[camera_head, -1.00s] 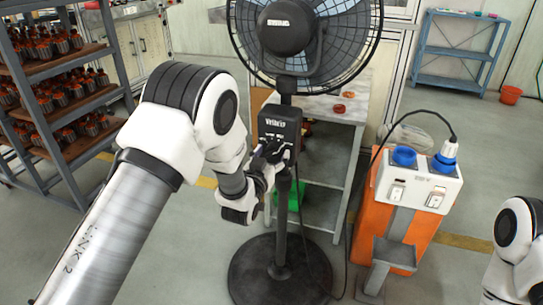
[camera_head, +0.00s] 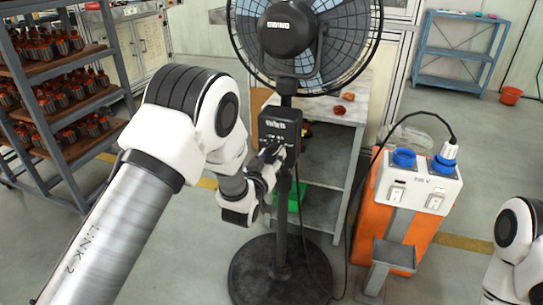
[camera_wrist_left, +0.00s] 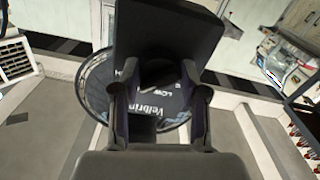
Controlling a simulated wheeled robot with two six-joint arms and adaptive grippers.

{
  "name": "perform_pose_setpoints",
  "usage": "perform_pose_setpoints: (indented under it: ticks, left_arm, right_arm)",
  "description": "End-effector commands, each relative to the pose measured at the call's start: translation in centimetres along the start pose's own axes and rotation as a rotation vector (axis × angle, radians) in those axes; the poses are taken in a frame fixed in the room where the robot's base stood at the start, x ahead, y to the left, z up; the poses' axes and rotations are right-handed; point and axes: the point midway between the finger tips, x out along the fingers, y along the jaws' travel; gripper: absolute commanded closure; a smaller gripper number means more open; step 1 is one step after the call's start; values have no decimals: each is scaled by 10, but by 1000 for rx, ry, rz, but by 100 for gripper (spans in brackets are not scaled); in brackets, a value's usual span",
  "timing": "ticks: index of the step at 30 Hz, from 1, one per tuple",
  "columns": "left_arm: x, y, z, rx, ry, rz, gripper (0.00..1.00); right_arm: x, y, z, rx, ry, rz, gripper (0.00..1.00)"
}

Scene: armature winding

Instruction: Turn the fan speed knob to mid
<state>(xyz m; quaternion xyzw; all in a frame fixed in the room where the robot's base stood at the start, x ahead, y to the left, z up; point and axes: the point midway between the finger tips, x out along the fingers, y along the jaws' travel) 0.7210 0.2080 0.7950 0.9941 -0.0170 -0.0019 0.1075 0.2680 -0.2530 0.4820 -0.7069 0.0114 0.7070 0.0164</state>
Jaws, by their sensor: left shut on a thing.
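The black pedestal fan (camera_head: 288,28) stands upright in the middle of the head view. Its control box (camera_head: 280,120) sits on the pole below the fan head. My left gripper (camera_head: 270,154) is at the lower front of this box. In the left wrist view, the two fingers of my left gripper (camera_wrist_left: 161,88) are around the dark knob (camera_wrist_left: 158,72), shut on it. Part of a "LOW" mark shows beside the fingers. The fingers largely hide the knob, and I cannot tell its setting. My right gripper is out of view.
An orange power box (camera_head: 406,215) with blue sockets stands right of the fan, its cable hanging near the pole. A table (camera_head: 335,110) is behind the fan. A rack (camera_head: 78,80) of several parts stands at left. The floor in front is clear.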

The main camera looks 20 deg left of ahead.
Motion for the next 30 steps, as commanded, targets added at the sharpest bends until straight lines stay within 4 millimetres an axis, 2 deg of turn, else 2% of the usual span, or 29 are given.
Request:
perform_pose_setpoints:
  ticks: [15, 30]
  left_arm:
    - [0, 1, -1, -378, 0, 1, 91]
    - [0, 1, -1, -484, 1, 1, 91]
  right_arm:
    - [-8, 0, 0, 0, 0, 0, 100]
    - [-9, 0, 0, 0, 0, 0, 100]
